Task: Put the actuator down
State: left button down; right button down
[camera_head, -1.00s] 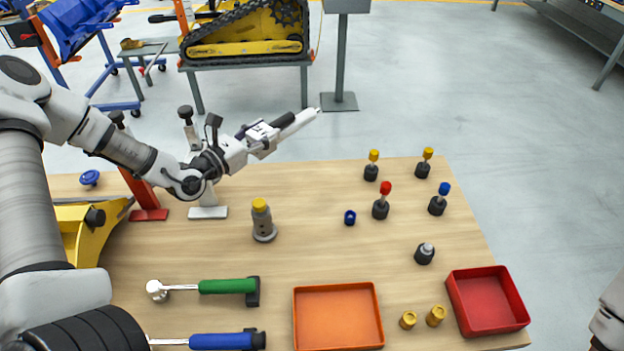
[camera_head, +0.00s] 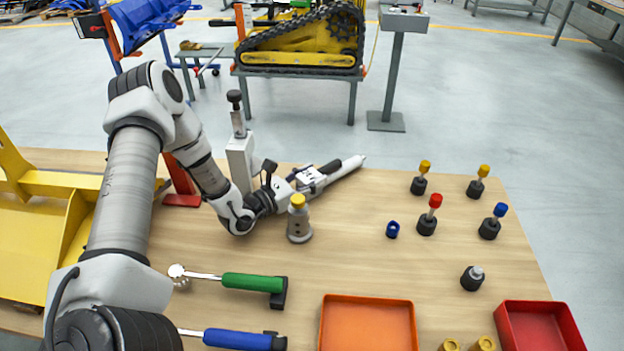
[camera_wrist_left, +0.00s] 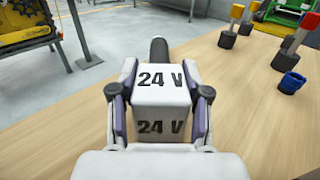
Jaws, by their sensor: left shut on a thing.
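The actuator has a white housing marked "24 V" (camera_wrist_left: 160,80) and a dark tube with a pale rod tip (camera_head: 352,163). My left gripper (camera_head: 306,180) is shut on the housing, one finger on each side in the left wrist view (camera_wrist_left: 160,105). The actuator points right and away, low over the wooden table (camera_head: 350,225) near its back edge. I cannot tell whether it touches the wood. My right gripper is not in view.
A grey bottle-like part with a yellow cap (camera_head: 299,220) stands just in front of my left gripper. A white stand (camera_head: 240,160) is behind the wrist. A blue ring (camera_head: 392,229) and several capped pegs stand to the right. Table between is clear.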

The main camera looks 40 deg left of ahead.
pick_arm(q)
jog(key=shift+w+f, duration=0.1)
jog(key=shift+f, duration=0.05)
jog(key=c, duration=1)
grip_release()
jog(key=shift+f, duration=0.15)
jog(key=o, duration=0.5)
jog(key=shift+c, duration=0.2)
